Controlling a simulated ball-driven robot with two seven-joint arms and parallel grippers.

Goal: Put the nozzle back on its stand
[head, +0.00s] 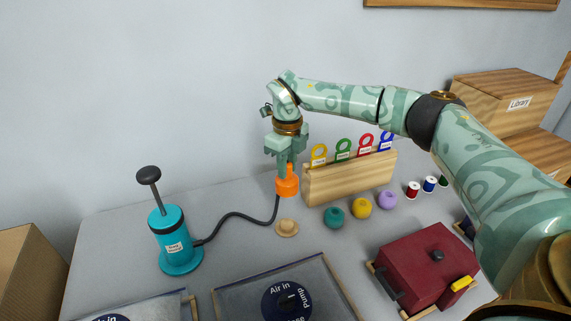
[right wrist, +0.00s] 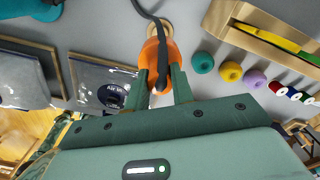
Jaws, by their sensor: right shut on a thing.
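The orange nozzle (head: 287,186) is held upright in my right gripper (head: 287,170), which is shut on it. A black hose (head: 240,217) runs from the nozzle's lower end to the teal hand pump (head: 175,240) on the left. A small round tan wooden stand (head: 287,228) sits on the table, below the nozzle in the head view and apart from it. In the right wrist view the nozzle (right wrist: 152,52) lies between the two fingers, and part of the tan stand (right wrist: 152,27) shows past it. My left gripper is not in view.
A wooden rack (head: 350,180) with coloured ring-topped cards stands close on the right. Teal, yellow and purple yarn balls (head: 361,207) lie before it. Clear bags with round labels (head: 285,302) lie in front. A dark red box (head: 432,262) is at front right.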

